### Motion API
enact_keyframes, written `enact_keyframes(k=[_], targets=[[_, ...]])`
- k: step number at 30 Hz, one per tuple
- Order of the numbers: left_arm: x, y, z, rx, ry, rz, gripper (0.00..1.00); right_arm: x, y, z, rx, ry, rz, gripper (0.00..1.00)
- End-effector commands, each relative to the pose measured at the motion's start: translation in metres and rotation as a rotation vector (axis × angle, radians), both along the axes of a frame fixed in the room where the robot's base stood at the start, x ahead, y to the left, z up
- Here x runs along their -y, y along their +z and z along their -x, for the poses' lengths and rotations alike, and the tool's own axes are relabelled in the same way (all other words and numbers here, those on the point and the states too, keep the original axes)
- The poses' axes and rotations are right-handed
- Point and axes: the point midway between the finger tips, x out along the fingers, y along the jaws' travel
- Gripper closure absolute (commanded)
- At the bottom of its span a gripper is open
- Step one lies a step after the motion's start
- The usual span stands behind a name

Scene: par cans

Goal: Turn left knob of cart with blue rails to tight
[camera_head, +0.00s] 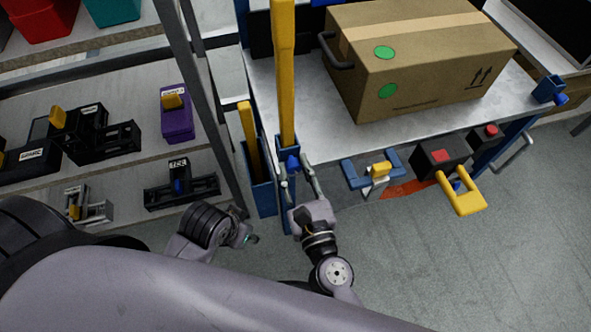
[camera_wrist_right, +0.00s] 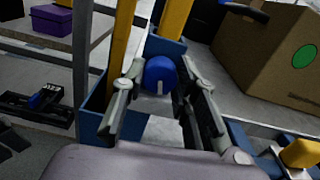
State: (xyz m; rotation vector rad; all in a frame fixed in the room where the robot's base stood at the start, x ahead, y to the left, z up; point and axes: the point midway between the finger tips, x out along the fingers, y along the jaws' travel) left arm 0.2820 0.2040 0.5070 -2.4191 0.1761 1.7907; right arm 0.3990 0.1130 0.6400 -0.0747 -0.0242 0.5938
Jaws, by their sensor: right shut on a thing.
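The cart (camera_head: 268,98) with blue rails has a grey metal top and blue corner posts. Its left knob (camera_head: 292,163) is blue and sits on the near left corner post; it also shows in the right wrist view (camera_wrist_right: 160,72). My right gripper (camera_head: 298,173) is shut on this knob, with one finger at each side (camera_wrist_right: 160,82). The knob's turn position cannot be read. A second blue knob (camera_head: 561,98) is at the cart's right corner. My left gripper (camera_head: 248,239) shows only partly at lower centre, apart from the cart; its finger state is unclear.
A cardboard box (camera_head: 420,62) with green dots stands on the cart. Yellow uprights (camera_head: 285,75) rise close to the left knob. Handled fixtures (camera_head: 375,172) line the cart's near edge. A shelf (camera_head: 125,100) with black devices stands left. Grey floor (camera_head: 400,270) is clear at lower right.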

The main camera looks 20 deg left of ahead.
Motion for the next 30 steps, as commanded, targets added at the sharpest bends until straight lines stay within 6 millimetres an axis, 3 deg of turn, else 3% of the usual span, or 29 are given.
enact_keyframes(k=[24, 25, 30], targets=[[-0.0002, 0.0043, 0.0022, 0.001, 0.001, 0.0, 0.53, 0.0004, -0.0024, 0.0004, -0.067, -0.001, -0.091, 1.0], [-0.0002, 0.0043, 0.0022, 0.001, 0.001, 0.0, 0.53, 0.0004, -0.0024, 0.0004, -0.067, -0.001, -0.091, 0.71], [-0.0002, 0.0043, 0.0021, 0.001, 0.001, 0.0, 0.53, 0.0002, -0.0017, 0.0003, -0.066, -0.001, -0.092, 0.59]])
